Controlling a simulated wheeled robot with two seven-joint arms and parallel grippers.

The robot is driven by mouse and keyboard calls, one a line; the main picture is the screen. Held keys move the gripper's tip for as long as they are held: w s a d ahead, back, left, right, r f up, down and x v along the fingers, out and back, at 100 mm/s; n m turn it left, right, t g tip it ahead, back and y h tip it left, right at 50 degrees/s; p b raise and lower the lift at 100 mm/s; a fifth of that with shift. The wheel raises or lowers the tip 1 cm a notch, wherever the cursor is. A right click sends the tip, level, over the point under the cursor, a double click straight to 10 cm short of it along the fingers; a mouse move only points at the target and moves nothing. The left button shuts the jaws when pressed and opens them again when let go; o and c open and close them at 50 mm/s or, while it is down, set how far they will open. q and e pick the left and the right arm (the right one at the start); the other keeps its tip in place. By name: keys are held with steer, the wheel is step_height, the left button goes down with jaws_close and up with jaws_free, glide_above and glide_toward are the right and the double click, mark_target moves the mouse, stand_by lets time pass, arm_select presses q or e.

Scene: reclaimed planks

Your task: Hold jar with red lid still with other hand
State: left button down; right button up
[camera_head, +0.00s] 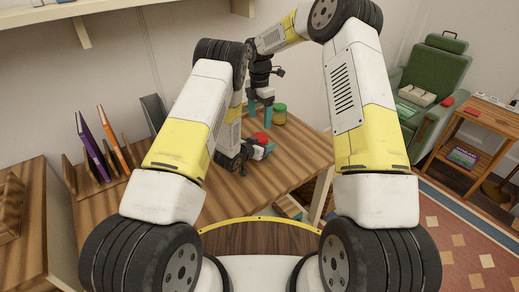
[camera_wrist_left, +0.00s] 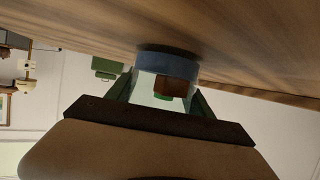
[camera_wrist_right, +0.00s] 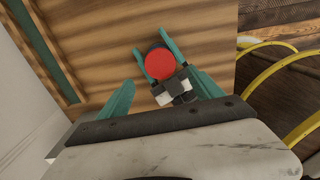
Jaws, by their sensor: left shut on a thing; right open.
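The jar with the red lid (camera_head: 262,137) stands on the wooden table. Its round red lid (camera_wrist_right: 160,63) is seen from above in the right wrist view. My left gripper (camera_head: 262,150) is low at the table and shut around the jar's side. In the left wrist view, the clear jar wall (camera_wrist_left: 150,90) shows between the dark green fingers, its base against the tabletop. My right gripper (camera_head: 260,117) points down with teal fingers apart, beyond the jar in the head view. In the right wrist view its open fingers (camera_wrist_right: 162,78) flank the lid's line of sight; nothing is between them.
A wooden rack with a purple book (camera_head: 91,147) and an orange book (camera_head: 114,140) is at the table's left. The front of the tabletop (camera_head: 290,172) is clear. A green armchair (camera_head: 435,80) stands beyond the table.

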mark_target(259, 137)
steer(key=shift+f, duration=4)
steer(key=c, duration=1.4)
steer(key=o, duration=1.5)
steer(key=shift+r, duration=2.25)
steer(key=shift+s, duration=0.1)
steer(key=shift+c, duration=0.5)
